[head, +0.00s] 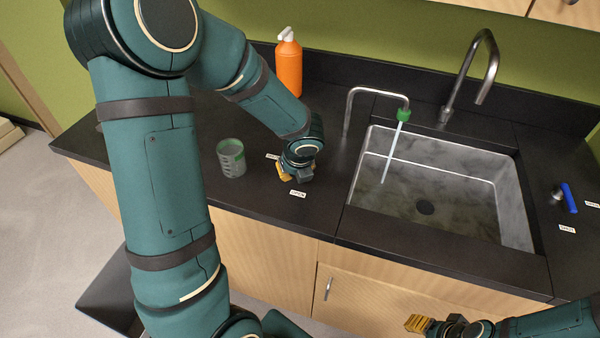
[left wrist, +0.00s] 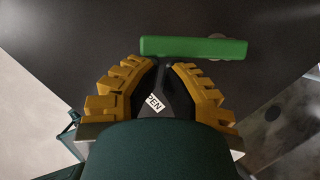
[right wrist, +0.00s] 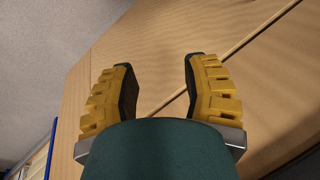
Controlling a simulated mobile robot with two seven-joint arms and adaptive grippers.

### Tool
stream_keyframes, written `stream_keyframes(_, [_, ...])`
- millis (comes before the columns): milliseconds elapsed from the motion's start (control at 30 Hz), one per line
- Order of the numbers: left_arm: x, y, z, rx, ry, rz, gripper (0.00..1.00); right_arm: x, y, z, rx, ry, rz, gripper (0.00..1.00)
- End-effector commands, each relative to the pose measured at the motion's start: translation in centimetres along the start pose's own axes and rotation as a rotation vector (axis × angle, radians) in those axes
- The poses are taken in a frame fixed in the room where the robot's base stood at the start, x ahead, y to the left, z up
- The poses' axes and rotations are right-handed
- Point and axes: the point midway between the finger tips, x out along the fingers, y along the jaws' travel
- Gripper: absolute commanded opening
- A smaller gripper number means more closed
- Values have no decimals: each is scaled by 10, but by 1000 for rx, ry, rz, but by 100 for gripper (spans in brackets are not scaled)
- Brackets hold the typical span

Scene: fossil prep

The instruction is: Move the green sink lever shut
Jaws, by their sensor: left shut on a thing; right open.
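The green sink lever (left wrist: 193,48) is a flat bar lying across the fingertips of my left gripper (left wrist: 163,66) in the left wrist view. A round grey base shows at the bar's right end. My left gripper (head: 290,173) is shut on the lever, low over the counter left of the sink, and hides the lever in the head view. An OPEN label (head: 298,193) lies in front of it; another label (head: 272,156) is partly covered behind it. A pale stream (head: 392,158) falls from the green-tipped spout (head: 403,115). My right gripper (right wrist: 160,82) is open and empty.
A grey cup with a green rim (head: 231,158) stands left of my left gripper, and an orange bottle (head: 289,65) behind it. The sink (head: 512,205) is to the right. A blue lever (head: 569,197) is at far right. My right gripper is before the cabinet doors (head: 375,295).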

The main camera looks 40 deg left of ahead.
Motion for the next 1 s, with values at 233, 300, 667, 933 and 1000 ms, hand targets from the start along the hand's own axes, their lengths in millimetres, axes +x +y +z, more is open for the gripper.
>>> stream_keyframes(233, [5, 7, 20, 208, 1, -82, 0, -21, -8, -9, 5, 19, 2, 47])
stream_keyframes(300, [6, 8, 24, 271, 1, -107, 0, -26, -10, -12, 7, 25, 2, 47])
stream_keyframes(667, [15, 9, 43, 540, 1, -216, 0, -53, -19, -21, 13, 44, 2, 47])
stream_keyframes(933, [19, 7, 51, 588, -1, -235, 0, -64, -23, -22, 12, 43, -1, 47])
stream_keyframes(1000, [20, 7, 52, 587, 0, -234, 0, -66, -23, -22, 12, 42, -1, 47])
